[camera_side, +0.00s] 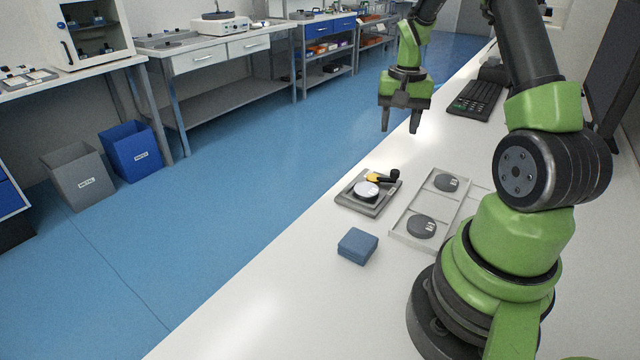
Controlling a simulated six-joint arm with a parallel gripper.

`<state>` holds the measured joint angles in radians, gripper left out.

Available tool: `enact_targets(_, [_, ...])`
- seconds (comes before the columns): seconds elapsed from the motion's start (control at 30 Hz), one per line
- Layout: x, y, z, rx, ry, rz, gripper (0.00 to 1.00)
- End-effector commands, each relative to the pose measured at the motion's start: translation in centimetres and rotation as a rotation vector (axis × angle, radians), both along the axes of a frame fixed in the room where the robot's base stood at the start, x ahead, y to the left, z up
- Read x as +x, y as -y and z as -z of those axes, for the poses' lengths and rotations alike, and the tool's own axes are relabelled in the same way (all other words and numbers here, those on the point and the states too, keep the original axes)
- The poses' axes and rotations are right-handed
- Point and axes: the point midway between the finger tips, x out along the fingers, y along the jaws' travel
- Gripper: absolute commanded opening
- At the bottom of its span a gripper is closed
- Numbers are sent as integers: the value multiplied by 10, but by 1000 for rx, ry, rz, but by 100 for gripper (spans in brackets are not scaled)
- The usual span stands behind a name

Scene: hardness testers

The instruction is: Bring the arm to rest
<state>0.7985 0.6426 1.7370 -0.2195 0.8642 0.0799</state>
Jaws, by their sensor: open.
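My gripper (401,119) hangs in the air above the far part of the white table, fingers pointing down. Its two fingers are apart and nothing is between them. It is apart from the things on the table. My green and black arm rises from its base at the lower right and bends over at the top, where part of it is out of the picture.
On the white table (270,305) are a grey square plate (361,206) bearing a round silver piece and a yellow-black piece, a tray (410,208) with dark discs, a blue block (357,246), a keyboard (475,98) and a monitor (615,60). The table's left edge is near the gripper.

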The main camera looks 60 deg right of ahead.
Motion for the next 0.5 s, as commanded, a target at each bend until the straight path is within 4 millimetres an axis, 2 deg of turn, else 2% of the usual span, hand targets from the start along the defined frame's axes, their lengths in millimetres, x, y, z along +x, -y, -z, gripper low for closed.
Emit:
enact_targets(0.17, [18,-52,-58,-54,101,-128,48])
enact_targets(0.27, [20,-93,-92,-80,179,-224,48])
enact_targets(0.37, [12,-134,-120,-96,259,-317,48])
enact_targets(0.5, [-12,-187,-148,-105,376,-449,48])
